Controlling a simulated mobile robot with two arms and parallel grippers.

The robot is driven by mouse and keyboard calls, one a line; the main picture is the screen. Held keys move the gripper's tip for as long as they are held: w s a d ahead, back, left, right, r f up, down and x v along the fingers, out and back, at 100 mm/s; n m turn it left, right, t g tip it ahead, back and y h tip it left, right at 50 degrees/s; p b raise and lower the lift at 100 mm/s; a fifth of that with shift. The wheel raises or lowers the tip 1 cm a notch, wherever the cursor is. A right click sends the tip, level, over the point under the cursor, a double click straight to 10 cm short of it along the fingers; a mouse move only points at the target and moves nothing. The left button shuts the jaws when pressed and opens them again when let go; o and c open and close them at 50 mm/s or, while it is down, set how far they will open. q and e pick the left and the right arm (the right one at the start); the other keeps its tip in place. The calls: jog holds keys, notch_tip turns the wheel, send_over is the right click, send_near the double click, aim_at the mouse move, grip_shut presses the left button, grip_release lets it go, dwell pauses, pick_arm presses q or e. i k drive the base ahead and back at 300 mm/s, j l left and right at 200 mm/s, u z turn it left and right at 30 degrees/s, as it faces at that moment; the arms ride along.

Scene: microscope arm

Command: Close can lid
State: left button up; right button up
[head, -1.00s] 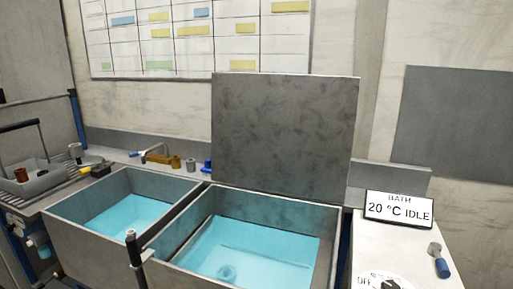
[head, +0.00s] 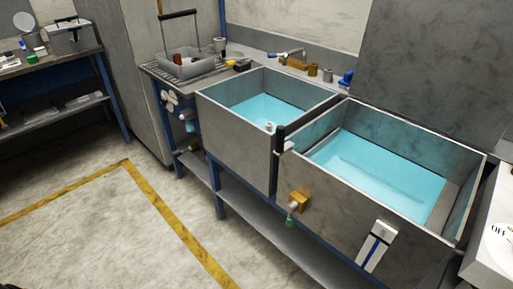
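On the bench at the far left stands a small grey can-like container (head: 33,40). A round pale disc (head: 23,20) stands upright above it and looks like a raised lid. They are small here, so I cannot tell how the two are joined. Neither of my grippers is in view.
Two open tanks of blue liquid, a left one (head: 262,112) and a right one (head: 375,168), fill the right side. A grey basket (head: 190,68) sits on the drainboard. A grey box (head: 74,36) stands on the far-left bench (head: 60,61). The floor (head: 85,225) at left is clear.

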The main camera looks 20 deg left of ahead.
aim_at(24, 21)
jog(key=j+u, duration=0.1)
jog(key=j, duration=0.15)
jog(key=k+j, duration=0.15)
jog(key=j+u, duration=0.1)
jog(key=u, duration=1.75)
jog(key=i+j+u, duration=0.1)
jog(key=i, duration=4.2)
